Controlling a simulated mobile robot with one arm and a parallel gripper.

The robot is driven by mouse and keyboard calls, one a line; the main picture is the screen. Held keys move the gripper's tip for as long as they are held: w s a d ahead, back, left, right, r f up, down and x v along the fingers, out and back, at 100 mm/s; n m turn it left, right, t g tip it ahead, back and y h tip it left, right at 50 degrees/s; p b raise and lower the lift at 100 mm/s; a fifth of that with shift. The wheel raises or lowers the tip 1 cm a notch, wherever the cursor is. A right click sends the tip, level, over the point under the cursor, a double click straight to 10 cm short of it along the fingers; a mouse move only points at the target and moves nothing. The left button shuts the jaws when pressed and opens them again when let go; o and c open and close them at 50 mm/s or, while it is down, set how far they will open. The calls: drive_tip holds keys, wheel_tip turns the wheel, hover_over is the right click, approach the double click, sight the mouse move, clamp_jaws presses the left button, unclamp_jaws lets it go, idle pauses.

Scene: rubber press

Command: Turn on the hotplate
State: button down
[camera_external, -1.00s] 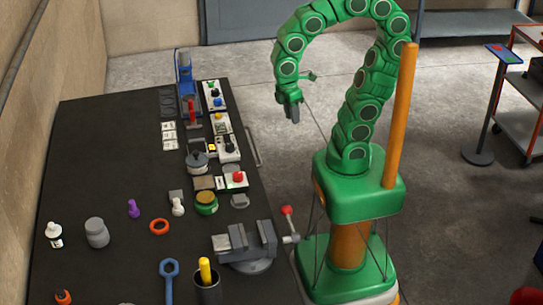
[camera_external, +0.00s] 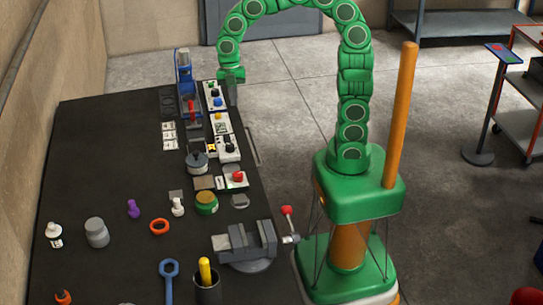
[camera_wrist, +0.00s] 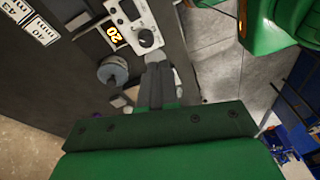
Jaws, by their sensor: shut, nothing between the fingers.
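My gripper (camera_external: 232,96) is shut and empty, pointing down near the table's right edge, beside the rear control boxes. In the wrist view its grey fingers (camera_wrist: 160,68) are together, with the table and a control box beyond them. A white control box with a black knob (camera_external: 228,148) stands on the table's right side; it also shows in the wrist view (camera_wrist: 146,36). A small yellow display reading 20 (camera_wrist: 115,35) sits beside it. I cannot tell for sure which unit is the hotplate. The fingers appear apart from the knob.
A grey round pot-like item (camera_external: 197,161) stands left of the knob box. Two more control boxes, one with a blue button (camera_external: 217,102) and one with a yellow button (camera_external: 219,118), are behind it. A red-button box (camera_external: 237,178) and a vise (camera_external: 247,242) are in front.

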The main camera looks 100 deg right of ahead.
drive_tip(key=w+d+f+n, duration=0.1)
drive_tip(key=w+d+n, duration=0.1)
drive_tip(key=d, duration=0.4)
drive_tip(key=shift+w+f+n, duration=0.15)
drive_tip(key=shift+w+n, duration=0.15)
drive_tip(key=shift+w, duration=0.1)
approach(227, 135)
drive_tip(key=f, duration=0.1)
drive_tip(key=a+f, duration=0.1)
drive_tip(key=f, duration=0.3)
drive_tip(key=shift+s+a, duration=0.1)
drive_tip(key=shift+a, duration=0.15)
drive_tip(key=shift+d+f, duration=0.15)
drive_tip(key=shift+f, duration=0.6)
